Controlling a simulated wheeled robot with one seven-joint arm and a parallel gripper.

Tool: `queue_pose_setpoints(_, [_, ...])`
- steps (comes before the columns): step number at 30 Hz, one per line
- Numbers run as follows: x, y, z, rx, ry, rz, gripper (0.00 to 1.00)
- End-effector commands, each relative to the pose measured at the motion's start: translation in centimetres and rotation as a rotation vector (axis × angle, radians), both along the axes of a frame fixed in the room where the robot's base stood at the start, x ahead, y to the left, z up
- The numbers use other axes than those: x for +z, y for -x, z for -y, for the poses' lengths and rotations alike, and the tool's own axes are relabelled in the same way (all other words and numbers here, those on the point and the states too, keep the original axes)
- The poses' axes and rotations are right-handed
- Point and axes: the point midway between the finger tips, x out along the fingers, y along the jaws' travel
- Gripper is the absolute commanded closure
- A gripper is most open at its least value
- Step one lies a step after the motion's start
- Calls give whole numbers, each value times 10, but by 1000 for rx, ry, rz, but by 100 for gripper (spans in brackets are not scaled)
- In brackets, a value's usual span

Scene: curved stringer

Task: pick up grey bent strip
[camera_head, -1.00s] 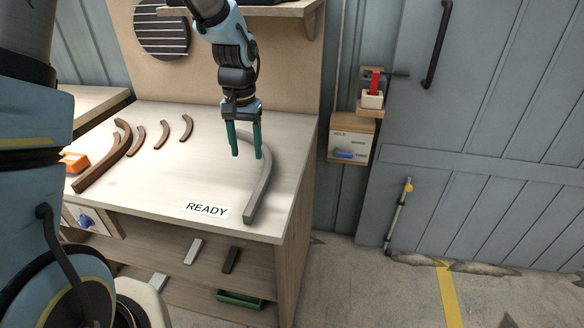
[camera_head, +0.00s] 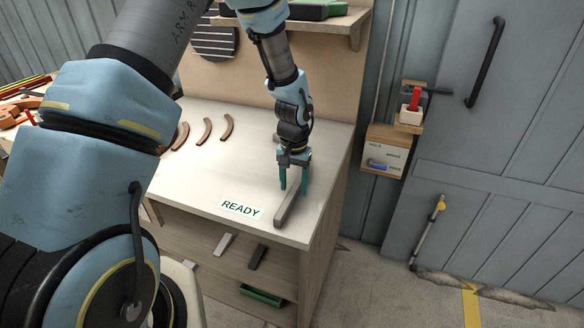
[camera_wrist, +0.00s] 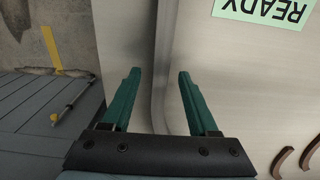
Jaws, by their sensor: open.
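The grey bent strip (camera_head: 287,208) lies on the pale bench top near its right end. Its near part shows in the head view; my gripper hides the far part. My gripper (camera_head: 293,190) points down over the strip, with its two green fingers apart and one on each side of it as seen from the head. In the wrist view, a grey band that looks like the strip (camera_wrist: 165,60) runs between the open fingers of my gripper (camera_wrist: 157,73). I cannot tell whether the fingers touch it.
A READY label (camera_head: 241,208) lies left of the strip on the bench (camera_head: 200,180). Brown curved strips (camera_head: 205,131) lie further left. A shelf (camera_head: 345,22) hangs above the back. A wall box with a red handle (camera_head: 415,98) stands to the right, beside the grey door.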

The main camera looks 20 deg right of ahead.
Motion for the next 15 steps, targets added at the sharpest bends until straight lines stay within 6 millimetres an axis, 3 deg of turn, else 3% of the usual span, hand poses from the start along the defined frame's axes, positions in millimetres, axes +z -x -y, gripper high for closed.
queue_pose_setpoints(11, [-10,0,0,0,1,1,40])
queue_pose_setpoints(15, [-10,0,0,0,1,1,56])
